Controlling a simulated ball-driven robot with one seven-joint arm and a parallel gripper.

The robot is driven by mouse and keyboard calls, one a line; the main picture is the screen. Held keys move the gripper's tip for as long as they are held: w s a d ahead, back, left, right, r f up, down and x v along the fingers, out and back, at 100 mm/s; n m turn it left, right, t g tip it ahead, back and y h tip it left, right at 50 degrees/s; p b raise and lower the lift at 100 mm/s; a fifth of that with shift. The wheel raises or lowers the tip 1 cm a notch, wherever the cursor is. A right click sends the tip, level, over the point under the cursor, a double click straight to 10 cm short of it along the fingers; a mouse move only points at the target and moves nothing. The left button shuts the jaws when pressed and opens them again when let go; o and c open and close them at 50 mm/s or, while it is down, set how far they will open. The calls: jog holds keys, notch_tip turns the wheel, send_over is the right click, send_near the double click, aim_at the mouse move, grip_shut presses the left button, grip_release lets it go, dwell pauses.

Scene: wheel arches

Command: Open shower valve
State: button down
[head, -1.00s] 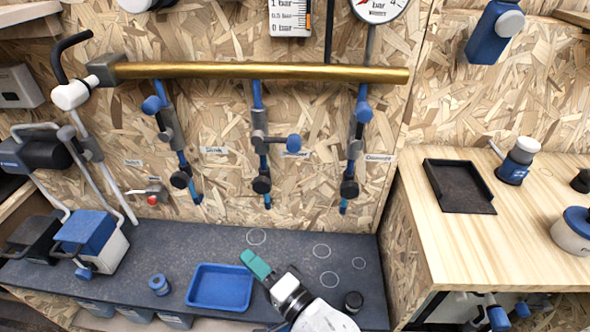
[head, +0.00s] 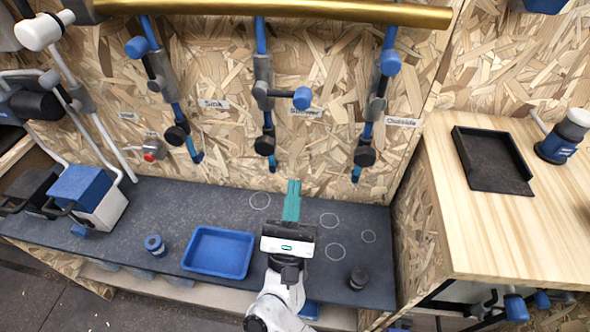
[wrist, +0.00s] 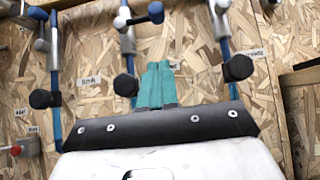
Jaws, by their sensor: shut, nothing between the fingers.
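The middle valve (head: 263,90) hangs from the brass pipe, with the "Shower" label (head: 305,112) at its right. Its black lever sticks out to the right and ends in a blue knob (head: 302,98). A black round knob (head: 265,145) sits lower on the same blue pipe. My gripper (head: 293,184) has teal fingers, shut and empty, pointing at the wall below the label. It appears apart from the valve. In the wrist view the fingers (wrist: 158,65) partly cover the label, and the blue knob (wrist: 156,12) shows above them.
Similar valves hang at the left (head: 160,75) and right (head: 378,85), by the "Sink" and "Outside" labels. The dark shelf (head: 180,195) below holds a blue tray (head: 218,270), a small blue part (head: 155,245) and a black cylinder (head: 358,279). A wooden bench (head: 450,190) stands right.

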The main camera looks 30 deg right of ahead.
aim_at(302, 108)
jog(key=w+d+r+p, duration=0.3)
jog(key=w+r+p, duration=0.1)
jog(key=r, duration=0.6)
jog(key=shift+w+d, duration=0.25)
jog(key=shift+w, duration=0.2)
jog(key=shift+r+p, duration=0.1)
jog(key=shift+p, duration=0.2)
jog(key=shift+s+d+r+n+t+y, duration=0.1)
jog(key=shift+d+r+n+t+y, duration=0.1)
jog(key=shift+n+t+y, duration=0.45)
